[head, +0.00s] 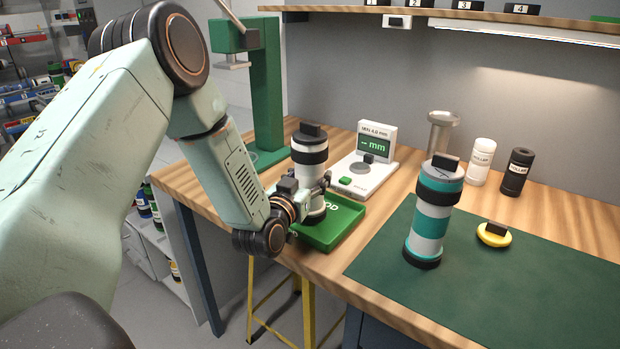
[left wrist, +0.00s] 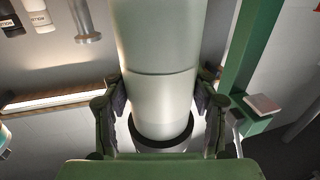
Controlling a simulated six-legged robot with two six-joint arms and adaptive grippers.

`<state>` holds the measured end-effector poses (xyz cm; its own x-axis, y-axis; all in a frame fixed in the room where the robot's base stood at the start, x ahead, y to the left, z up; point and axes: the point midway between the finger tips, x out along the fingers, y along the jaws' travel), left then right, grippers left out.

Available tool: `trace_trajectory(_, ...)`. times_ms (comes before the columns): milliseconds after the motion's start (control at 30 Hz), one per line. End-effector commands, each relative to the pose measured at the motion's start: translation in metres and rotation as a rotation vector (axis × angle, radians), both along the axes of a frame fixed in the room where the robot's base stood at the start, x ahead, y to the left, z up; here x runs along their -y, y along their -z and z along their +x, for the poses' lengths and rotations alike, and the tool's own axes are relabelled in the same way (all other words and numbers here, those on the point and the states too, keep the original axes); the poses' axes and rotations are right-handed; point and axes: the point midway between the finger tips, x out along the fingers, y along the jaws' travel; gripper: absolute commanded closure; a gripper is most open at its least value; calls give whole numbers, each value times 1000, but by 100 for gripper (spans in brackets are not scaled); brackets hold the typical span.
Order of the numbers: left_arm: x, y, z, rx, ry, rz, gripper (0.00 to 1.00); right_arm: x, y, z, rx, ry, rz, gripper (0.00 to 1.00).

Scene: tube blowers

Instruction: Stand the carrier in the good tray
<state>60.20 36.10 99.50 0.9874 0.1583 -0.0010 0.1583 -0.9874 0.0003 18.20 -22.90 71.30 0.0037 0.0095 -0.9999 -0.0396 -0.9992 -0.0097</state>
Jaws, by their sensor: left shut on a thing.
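A white carrier with black bands and a black top block (head: 309,158) is upright over the green good tray (head: 345,222). Its black lower end appears inside the tray's rim; I cannot tell whether it touches the floor. My left gripper (head: 314,186) is shut around the carrier's middle. In the left wrist view, the fingers of my left gripper (left wrist: 160,104) press on both sides of the pale carrier (left wrist: 160,60). Part of the tray's lettering is hidden behind the carrier and gripper. My right gripper is not in view.
A teal-and-white carrier (head: 433,215) stands on the green mat (head: 500,290), beside a yellow disc (head: 494,236). A gauge with a display (head: 375,150) stands behind the tray. A green stand (head: 266,100) rises behind left. White (head: 481,160) and black (head: 515,172) bottles stand right.

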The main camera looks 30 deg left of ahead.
Motion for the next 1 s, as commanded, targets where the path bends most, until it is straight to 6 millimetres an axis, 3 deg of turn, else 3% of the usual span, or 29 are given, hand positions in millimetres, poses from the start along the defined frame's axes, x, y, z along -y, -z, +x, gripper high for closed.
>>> trace_trajectory(133, 0, -2, 2, 6, -1, 1, 81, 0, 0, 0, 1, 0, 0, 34)
trace_trajectory(167, 0, -1, 2, 3, 0, 0, 40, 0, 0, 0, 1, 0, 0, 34)
trace_trajectory(400, 0, -1, 1, 2, 0, 0, 20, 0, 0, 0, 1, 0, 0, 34)
trace_trajectory(767, 0, -1, 0, 1, -1, 0, 18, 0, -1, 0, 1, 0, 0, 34)
trace_trajectory(1000, 4, -1, -30, -2, -2, -3, 18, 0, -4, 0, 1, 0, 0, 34)
